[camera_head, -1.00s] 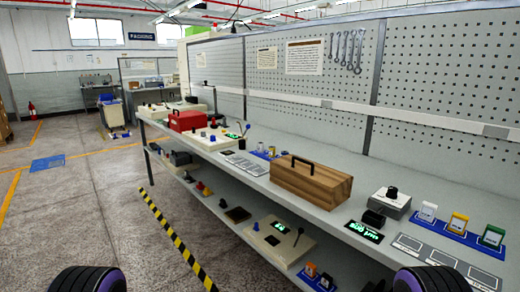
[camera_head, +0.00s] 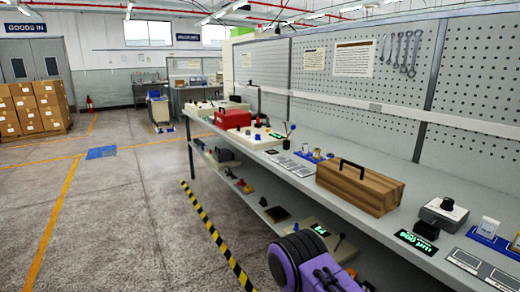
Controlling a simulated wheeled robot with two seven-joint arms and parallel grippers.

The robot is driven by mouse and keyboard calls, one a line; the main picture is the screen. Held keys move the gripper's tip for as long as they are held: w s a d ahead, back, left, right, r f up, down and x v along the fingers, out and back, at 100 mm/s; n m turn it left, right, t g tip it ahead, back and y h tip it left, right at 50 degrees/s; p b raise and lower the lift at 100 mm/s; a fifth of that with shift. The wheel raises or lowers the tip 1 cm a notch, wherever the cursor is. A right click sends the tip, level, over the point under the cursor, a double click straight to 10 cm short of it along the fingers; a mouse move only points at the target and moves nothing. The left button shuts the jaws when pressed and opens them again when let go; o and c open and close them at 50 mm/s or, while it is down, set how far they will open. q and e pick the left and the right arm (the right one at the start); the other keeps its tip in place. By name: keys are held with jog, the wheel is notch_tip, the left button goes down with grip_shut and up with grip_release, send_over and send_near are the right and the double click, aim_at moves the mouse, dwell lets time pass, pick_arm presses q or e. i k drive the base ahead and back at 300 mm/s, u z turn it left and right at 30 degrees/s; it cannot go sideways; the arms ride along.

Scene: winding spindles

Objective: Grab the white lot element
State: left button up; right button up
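A white lot element (camera_head: 487,227) stands upright at the right edge of the camera_head view. It sits in a blue holder (camera_head: 487,240) on the workbench top. A yellow element (camera_head: 517,243) behind the same holder line is cut off by the picture edge. A purple and black link of one of my arms shows at the bottom middle, in front of the bench. Neither gripper's fingers can be seen, and nothing touches the white element.
The long grey workbench (camera_head: 300,178) carries a wooden toolbox (camera_head: 360,187), a grey box with a black knob (camera_head: 444,212) and a red box (camera_head: 232,119). A lower shelf holds several parts. Open floor lies left, with a yellow-black strip (camera_head: 215,235) and stacked cartons (camera_head: 33,108).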

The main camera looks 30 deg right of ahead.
aim_at(304, 146)
jog(key=u, duration=0.05)
jog(key=i, duration=2.95)
jog(key=z, duration=2.2)
